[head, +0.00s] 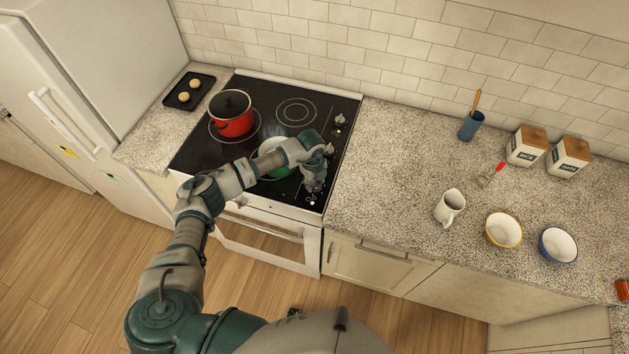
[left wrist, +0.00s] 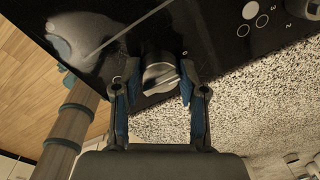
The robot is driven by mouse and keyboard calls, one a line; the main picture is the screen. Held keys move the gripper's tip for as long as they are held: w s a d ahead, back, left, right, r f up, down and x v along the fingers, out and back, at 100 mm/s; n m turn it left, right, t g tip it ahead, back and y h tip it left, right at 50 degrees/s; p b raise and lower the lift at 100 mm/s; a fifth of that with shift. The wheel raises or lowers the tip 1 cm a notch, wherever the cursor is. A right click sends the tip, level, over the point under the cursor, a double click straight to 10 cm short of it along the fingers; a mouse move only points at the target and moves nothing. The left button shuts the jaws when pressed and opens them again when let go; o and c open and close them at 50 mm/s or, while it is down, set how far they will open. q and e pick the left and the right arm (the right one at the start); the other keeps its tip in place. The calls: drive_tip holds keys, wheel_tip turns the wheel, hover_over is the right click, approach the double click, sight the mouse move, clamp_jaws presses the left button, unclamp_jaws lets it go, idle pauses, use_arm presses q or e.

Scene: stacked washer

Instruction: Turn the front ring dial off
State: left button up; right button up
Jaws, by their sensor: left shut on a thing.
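My left gripper (head: 313,184) reaches over the right front corner of the black glass cooktop (head: 262,98). In the left wrist view, a round dark and metallic dial (left wrist: 160,72) stands between its two blue-padded fingers, and the gripper is shut on it. In the head view this front dial is mostly hidden under the gripper. My right gripper is not in view.
A red pot (head: 231,115) stands on the left burner. A black tray (head: 188,92) with two round items lies left of the stove. The speckled counter (head: 390,160) right of the stove is clear nearby.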

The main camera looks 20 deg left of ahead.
sight(313, 184)
use_arm(q)
drive_tip(key=shift+d, duration=0.1)
drive_tip(key=o, duration=1.1)
drive_tip(key=shift+o, duration=0.2)
drive_tip(key=shift+r, duration=0.4)
wheel_tip(313, 184, up, 11)
drive_tip(key=shift+s+a, duration=0.2)
drive_tip(key=shift+s, duration=0.05)
